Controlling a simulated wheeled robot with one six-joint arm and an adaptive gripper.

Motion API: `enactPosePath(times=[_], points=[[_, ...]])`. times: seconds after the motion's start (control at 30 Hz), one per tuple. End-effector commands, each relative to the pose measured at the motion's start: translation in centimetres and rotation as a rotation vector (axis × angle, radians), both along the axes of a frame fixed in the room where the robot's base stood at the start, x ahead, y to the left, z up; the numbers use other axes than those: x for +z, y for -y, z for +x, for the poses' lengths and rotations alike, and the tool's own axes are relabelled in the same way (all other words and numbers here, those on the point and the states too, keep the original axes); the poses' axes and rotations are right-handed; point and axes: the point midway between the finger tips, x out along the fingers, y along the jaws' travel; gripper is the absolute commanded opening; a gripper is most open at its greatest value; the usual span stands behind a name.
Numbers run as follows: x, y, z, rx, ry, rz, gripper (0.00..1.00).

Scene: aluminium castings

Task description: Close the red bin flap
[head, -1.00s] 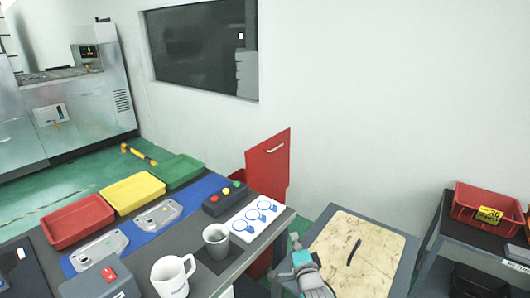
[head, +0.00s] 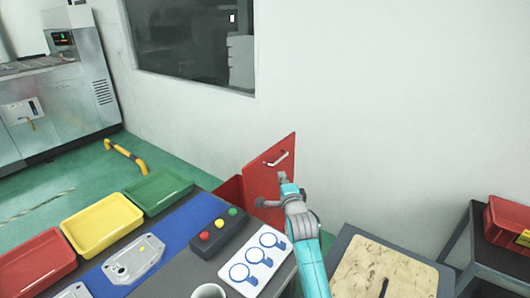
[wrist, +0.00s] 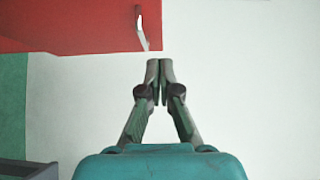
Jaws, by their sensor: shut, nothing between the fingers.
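The red bin flap (head: 264,174) stands upright and open beyond the table's far right corner, with a light handle (head: 277,159) near its top. Part of the red bin (head: 232,190) shows behind the table edge. In the wrist view the flap (wrist: 70,25) fills the upper left, and its handle (wrist: 140,27) hangs near the flap's right end. My gripper (head: 283,176) is shut and empty, in front of the flap just below the handle in the head view. In the wrist view my gripper (wrist: 160,64) points up, just below and right of the handle, apart from it.
The table holds a button box (head: 218,232), a white card with blue rings (head: 252,262), a cup (head: 208,291) and red, yellow and green trays (head: 158,190). A wood-topped stand (head: 375,270) is right of my arm.

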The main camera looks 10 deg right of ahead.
Motion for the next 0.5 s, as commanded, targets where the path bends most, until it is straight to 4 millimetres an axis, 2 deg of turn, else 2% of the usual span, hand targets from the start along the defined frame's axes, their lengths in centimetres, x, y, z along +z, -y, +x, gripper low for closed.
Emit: enactPosePath(times=[0.17,0.5], points=[[0.0,0.0,1.3,0.0,0.0,0.001,0.0],[-0.1,0.0,6.7,0.0,-0.001,0.0,0.0]])
